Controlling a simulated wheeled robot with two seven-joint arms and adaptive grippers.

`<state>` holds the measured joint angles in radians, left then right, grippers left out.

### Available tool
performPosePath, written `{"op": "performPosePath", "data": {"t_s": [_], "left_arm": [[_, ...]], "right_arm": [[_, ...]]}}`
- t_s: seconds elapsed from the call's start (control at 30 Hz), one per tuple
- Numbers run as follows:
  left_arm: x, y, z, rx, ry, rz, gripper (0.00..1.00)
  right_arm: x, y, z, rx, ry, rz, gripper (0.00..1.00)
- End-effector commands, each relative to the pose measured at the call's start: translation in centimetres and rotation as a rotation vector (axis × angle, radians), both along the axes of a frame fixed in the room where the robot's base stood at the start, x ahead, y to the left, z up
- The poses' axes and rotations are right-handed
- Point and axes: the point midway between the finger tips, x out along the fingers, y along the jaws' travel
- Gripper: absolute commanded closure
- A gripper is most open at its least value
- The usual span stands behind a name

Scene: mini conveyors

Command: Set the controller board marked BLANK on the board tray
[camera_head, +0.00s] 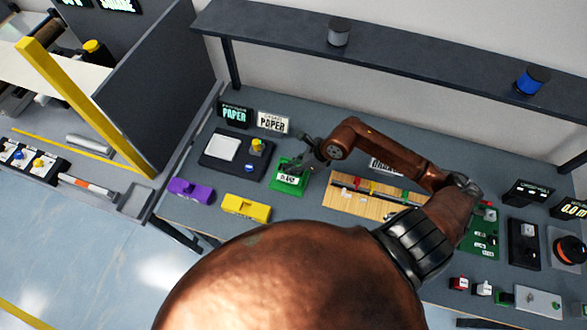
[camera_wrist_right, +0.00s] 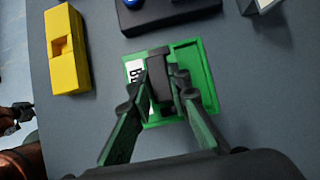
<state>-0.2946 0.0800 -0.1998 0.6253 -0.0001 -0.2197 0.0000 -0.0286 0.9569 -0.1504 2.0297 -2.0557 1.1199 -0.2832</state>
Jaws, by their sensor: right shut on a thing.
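My right gripper (camera_head: 304,160) is over a green tray (camera_head: 276,185) near the middle of the table. In the right wrist view, the gripper (camera_wrist_right: 161,78) is shut on an upright black block, which appears to be the grip of the controller board (camera_wrist_right: 161,92). A white label starting with B shows beside the left finger; the rest is hidden. The held piece is over the left half of the green tray (camera_wrist_right: 212,92); the right half shows a bare recess. Whether the board touches the tray cannot be told.
A yellow block (camera_head: 246,207) and a purple block (camera_head: 190,189) lie at the table's left front. A dark shelf (camera_head: 280,40) runs along the back.

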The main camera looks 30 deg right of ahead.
Motion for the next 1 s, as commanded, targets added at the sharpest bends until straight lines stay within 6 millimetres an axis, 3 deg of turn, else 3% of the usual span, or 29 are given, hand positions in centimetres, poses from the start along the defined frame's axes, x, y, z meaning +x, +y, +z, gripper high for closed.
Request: {"op": "performPosePath", "data": {"t_s": [0.27,0.5,0.7,0.73,1.0], "left_arm": [[-0.6,0.0,-0.1,0.000,0.007,0.001,0.62],[-0.9,0.0,0.3,0.000,0.012,0.002,0.62],[-0.9,0.0,0.2,0.000,0.012,0.002,0.62],[-0.9,0.0,0.2,0.000,0.012,0.002,0.62],[-0.9,0.0,0.2,0.000,0.012,0.002,0.62]], "right_arm": [[1.1,-0.9,-1.7,0.001,-0.001,0.000,1.00],[1.2,-1.1,-4.7,0.002,0.002,-0.001,1.00],[1.3,-1.1,-5.1,0.000,0.000,0.001,1.00],[1.2,-1.1,-5.1,-0.001,0.000,0.001,0.83],[1.2,-1.1,-5.1,-0.001,0.000,0.002,0.66]]}}
